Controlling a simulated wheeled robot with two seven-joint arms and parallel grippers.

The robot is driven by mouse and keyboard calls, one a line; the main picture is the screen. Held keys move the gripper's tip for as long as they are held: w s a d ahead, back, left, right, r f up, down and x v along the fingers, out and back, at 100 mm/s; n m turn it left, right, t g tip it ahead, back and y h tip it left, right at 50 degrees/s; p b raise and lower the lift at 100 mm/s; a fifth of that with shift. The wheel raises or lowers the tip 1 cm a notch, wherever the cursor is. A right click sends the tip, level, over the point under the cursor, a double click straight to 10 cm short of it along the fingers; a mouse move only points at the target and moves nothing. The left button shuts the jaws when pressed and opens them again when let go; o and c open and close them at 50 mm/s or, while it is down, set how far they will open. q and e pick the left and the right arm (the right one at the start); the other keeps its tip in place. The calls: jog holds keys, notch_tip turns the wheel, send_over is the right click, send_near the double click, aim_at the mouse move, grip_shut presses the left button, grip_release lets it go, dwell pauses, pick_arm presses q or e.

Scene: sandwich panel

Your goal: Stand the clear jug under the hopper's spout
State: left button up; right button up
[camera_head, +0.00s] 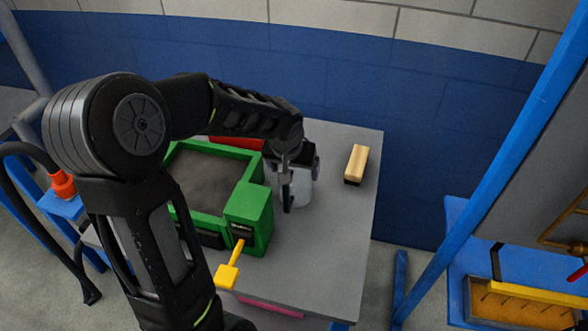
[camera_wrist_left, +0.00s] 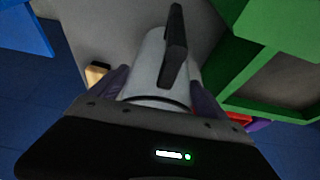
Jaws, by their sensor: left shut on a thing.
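The clear jug (camera_head: 303,190), a pale see-through vessel with a dark handle (camera_head: 288,196), is at the right side of the green hopper (camera_head: 261,203) over the grey table. My left gripper (camera_head: 292,160) comes down on the jug from above and is shut on it. In the left wrist view the jug (camera_wrist_left: 150,62) lies between the fingers (camera_wrist_left: 160,98), its black handle crossing in front. I cannot tell whether its base touches the table. The hopper has a green box at its front right with a dark opening and a yellow lever (camera_head: 230,272). My right gripper is out of view.
A wooden block with a dark end (camera_head: 357,161) lies on the table (camera_head: 325,245) right of the jug. A red object (camera_head: 237,143) sits behind the hopper. The table's front right is clear. A blue frame with a yellow-edged tray (camera_head: 525,292) stands at far right.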

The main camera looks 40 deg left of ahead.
pick_arm(q)
jog(key=shift+f, duration=0.25)
jog(key=shift+f, duration=0.2)
jog(key=o, duration=1.3)
jog(key=shift+c, duration=0.2)
jog(key=shift+r, duration=0.15)
jog(key=shift+r, duration=0.2)
jog(key=v, duration=1.1)
jog(key=shift+s+d+r+b, duration=0.15)
jog(key=shift+s+r+b, duration=0.1)
jog(key=shift+r+b, duration=0.1)
jog(key=shift+f, duration=0.1)
